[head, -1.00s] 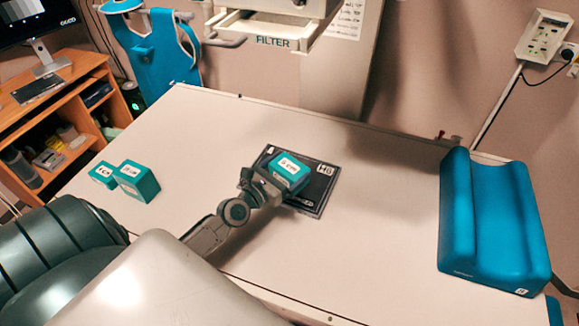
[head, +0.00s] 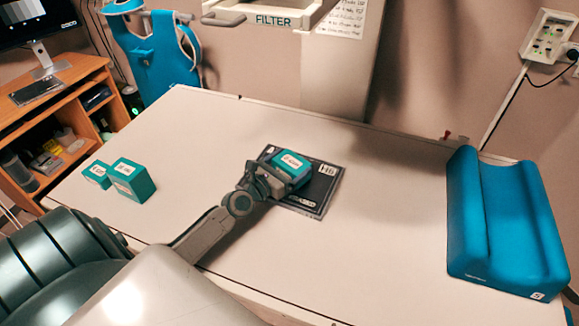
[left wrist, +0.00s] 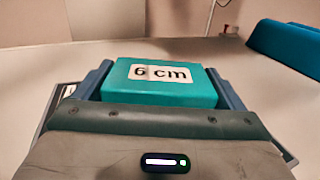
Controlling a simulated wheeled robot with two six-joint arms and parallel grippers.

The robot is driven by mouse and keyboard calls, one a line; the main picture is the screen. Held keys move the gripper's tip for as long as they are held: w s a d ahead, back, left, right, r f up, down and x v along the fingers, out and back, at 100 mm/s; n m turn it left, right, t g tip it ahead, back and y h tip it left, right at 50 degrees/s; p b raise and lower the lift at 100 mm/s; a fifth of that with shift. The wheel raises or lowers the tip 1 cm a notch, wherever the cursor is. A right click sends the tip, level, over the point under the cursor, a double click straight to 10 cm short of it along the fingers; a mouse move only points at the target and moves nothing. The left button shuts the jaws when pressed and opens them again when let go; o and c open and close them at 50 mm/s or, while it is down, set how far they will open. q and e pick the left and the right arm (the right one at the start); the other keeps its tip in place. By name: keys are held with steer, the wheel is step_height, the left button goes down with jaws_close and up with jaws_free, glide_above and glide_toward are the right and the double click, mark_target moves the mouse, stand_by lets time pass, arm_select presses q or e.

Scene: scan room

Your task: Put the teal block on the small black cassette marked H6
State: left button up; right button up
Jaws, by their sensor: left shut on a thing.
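A teal block (head: 291,166) with a white label is over the small black cassette (head: 322,189) marked H6, on the table. In the left wrist view the teal block (left wrist: 160,85) reads "6 cm" and sits between the two fingers. My left gripper (head: 283,177) is shut on this block, reaching in from the left. The block and gripper cover the left part of the cassette. I cannot tell whether the block touches the cassette. My right gripper is not in view.
Two other teal blocks, a small one (head: 97,174) and a larger one (head: 132,181), stand at the table's left. A blue cradle-shaped cushion (head: 505,225) lies at the right. The white table (head: 390,215) is clear between cassette and cushion.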

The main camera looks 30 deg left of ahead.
arm_select(q)
steer(key=shift+f, duration=0.15)
steer(key=o, duration=1)
steer(key=shift+c, duration=0.2)
steer(key=shift+r, duration=0.2)
steer(key=s, duration=0.3)
steer(key=s+a+b, duration=0.1)
steer(key=s, duration=0.3)
steer(key=s+b, duration=0.1)
steer(key=s, duration=0.3)
steer(key=shift+a+f, duration=0.15)
steer(key=shift+a, duration=0.2)
steer(key=shift+s, duration=0.5)
steer(key=shift+a, duration=0.1)
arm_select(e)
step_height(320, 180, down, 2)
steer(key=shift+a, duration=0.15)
